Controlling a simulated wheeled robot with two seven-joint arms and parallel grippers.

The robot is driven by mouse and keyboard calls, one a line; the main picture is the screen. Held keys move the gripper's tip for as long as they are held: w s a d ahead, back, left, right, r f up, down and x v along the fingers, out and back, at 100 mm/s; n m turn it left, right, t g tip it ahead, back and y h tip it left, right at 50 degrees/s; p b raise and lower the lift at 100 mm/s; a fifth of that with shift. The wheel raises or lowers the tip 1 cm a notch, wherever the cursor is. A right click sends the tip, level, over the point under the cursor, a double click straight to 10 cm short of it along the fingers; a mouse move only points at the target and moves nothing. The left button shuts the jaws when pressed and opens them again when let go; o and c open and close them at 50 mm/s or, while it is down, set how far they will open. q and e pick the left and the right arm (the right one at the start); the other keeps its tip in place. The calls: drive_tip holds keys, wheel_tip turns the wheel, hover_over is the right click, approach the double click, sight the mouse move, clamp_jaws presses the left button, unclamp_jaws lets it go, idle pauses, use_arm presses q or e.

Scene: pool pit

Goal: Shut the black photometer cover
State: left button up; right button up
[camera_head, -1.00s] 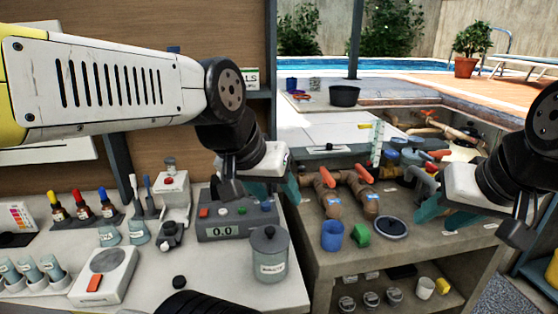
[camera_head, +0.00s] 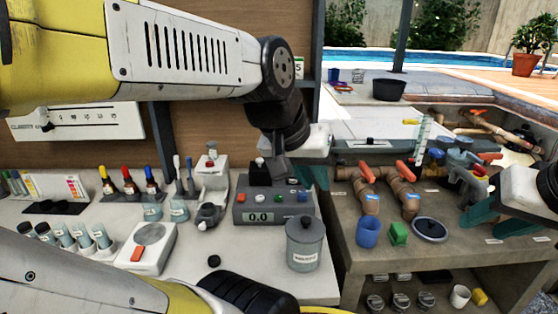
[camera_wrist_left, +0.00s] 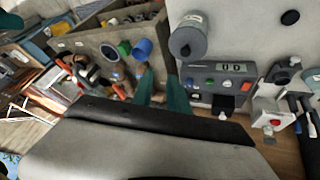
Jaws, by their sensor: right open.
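The photometer (camera_head: 258,215) is a grey box with a "0.0" display and coloured buttons, on the white counter. Its black cover (camera_head: 260,173) stands raised at the back of the top, left of my left gripper. In the left wrist view the photometer (camera_wrist_left: 225,82) is right of the fingers, and the black cover (camera_wrist_left: 223,106) sticks out past its edge. My left gripper (camera_head: 313,178) is open and empty, above and beside the photometer's right end, apart from the cover; its two teal fingers (camera_wrist_left: 160,85) show a gap. My right gripper (camera_head: 500,218) is open over the pipe bench.
A lidded grey jar (camera_head: 305,245) stands in front of the photometer's right end. Left are a white-grey instrument (camera_head: 211,180), dropper bottles (camera_head: 130,185) and a scale (camera_head: 148,248). Right, red-handled pipes (camera_head: 368,180) and a blue cup (camera_head: 367,232) stand on the bench.

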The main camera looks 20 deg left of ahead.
use_arm(q)
drive_tip(key=w+a+n, duration=0.2)
drive_tip(key=n, duration=0.1)
drive_tip(key=w+a+n+g, duration=0.1)
drive_tip(key=w+a+n, duration=0.1)
drive_tip(key=w+a+r+n, duration=0.1)
drive_tip(key=w+a+n, duration=0.1)
drive_tip(key=n, duration=0.1)
drive_tip(key=shift+a+r+n, duration=0.1)
drive_tip(key=shift+a+n, duration=0.2)
drive_tip(key=shift+a, duration=0.05)
clamp_jaws()
drive_tip(key=w+a+f+n+t+h, duration=0.1)
drive_tip(key=w+a+f+n, duration=0.15)
drive_tip(key=a+n, duration=0.9)
drive_tip(key=w+a+f+n+h, duration=0.1)
drive_tip(key=w+a+n, duration=0.2)
drive_tip(key=a+n, duration=0.85)
drive_tip(key=m, duration=0.4)
approach(258, 165)
wheel_tip(258, 165, down, 4)
drive_tip(key=w, duration=0.1)
drive_tip(key=shift+w+d, duration=0.55)
drive_tip(key=shift+d, duration=0.15)
drive_tip(key=shift+w, duration=0.1)
